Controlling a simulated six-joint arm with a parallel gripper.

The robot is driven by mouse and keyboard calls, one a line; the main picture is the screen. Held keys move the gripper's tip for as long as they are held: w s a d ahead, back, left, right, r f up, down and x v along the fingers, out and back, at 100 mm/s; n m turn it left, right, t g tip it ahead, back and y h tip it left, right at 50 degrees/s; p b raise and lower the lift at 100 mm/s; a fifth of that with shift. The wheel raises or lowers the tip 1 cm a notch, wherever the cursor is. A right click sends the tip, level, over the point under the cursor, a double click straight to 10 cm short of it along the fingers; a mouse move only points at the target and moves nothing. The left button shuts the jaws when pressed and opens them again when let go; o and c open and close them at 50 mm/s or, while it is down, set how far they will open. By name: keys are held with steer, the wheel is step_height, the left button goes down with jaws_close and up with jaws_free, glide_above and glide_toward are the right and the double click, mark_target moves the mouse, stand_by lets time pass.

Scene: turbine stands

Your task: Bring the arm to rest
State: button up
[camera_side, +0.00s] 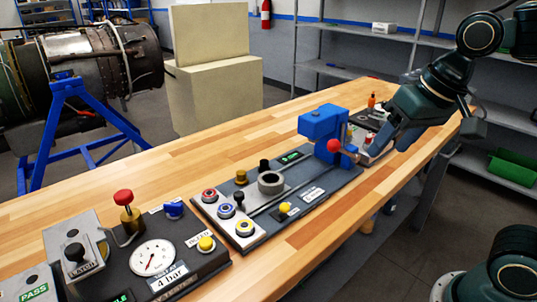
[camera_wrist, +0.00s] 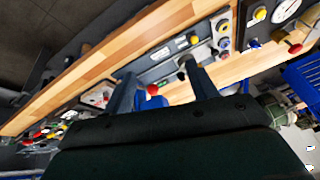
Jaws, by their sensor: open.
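My gripper (camera_side: 376,150) hangs from the arm at the right in the side view, just right of the blue press-like block (camera_side: 322,122) with its red ball knob (camera_side: 334,146). In the wrist view the two fingers of my gripper (camera_wrist: 158,78) stand apart with nothing held between them. The red knob (camera_wrist: 153,89) shows in the gap between them, farther off. Whether the fingers touch anything behind the blue block is hard to tell in the side view.
The wooden bench (camera_side: 150,185) carries a panel with buttons and a grey ring (camera_side: 271,183), and a gauge panel (camera_side: 153,257) at the front left. Small items crowd the bench beside my gripper. A turbine on a blue stand (camera_side: 66,110) is at left; shelves (camera_side: 345,75) stand behind.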

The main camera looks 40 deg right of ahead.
steer(key=s+d+f+n+t, duration=0.1)
steer(key=s+f+n, duration=0.1)
steer(key=s, duration=0.4)
steer(key=shift+s+d+f+n, duration=0.2)
steer(key=shift+f+n, duration=0.2)
steer(key=shift+n, duration=0.3)
